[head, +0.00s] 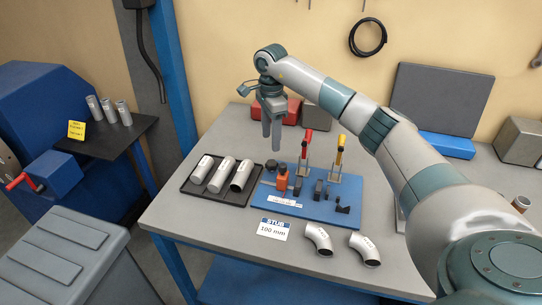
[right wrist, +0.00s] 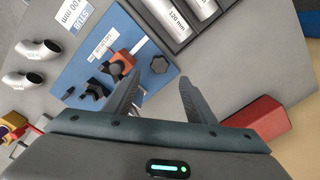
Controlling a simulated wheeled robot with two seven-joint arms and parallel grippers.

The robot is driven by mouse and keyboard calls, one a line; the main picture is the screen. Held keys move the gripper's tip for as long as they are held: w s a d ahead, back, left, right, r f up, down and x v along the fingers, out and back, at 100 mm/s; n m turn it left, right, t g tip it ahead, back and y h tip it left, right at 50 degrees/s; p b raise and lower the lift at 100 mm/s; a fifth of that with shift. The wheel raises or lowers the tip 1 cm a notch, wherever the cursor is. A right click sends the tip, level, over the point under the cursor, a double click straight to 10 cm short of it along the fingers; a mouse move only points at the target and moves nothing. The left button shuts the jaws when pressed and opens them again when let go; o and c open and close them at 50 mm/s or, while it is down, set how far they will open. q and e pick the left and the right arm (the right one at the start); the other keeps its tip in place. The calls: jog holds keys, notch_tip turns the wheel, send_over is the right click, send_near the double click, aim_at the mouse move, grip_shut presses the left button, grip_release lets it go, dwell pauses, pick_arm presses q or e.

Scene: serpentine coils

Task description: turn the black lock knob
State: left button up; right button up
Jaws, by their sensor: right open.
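The black lock knob (head: 271,164) sits at the far left corner of the blue fixture board (head: 349,190). In the right wrist view the knob (right wrist: 159,65) is a dark lobed disc, beyond and roughly between the fingertips. My right gripper (head: 271,143) points down above the knob, open and empty. Its two fingers (right wrist: 157,79) are spread apart in the wrist view, and a gap to the knob seems to show. An orange block (head: 282,178) stands beside the knob on the board. My left gripper is not in view.
Two toggle clamps, one red-handled (head: 306,145) and one yellow-handled (head: 340,150), rise from the board. A black tray (head: 190,189) of steel tubes lies left. Two elbows (head: 318,239) and a label card (head: 273,229) lie in front. A red box (right wrist: 254,118) is near the fingers.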

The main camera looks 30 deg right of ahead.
aim_at(271, 163)
notch_tip(271, 163, down, 8)
jog(key=p, duration=0.3)
jog(key=shift+f, duration=0.9)
jog(key=c, duration=1)
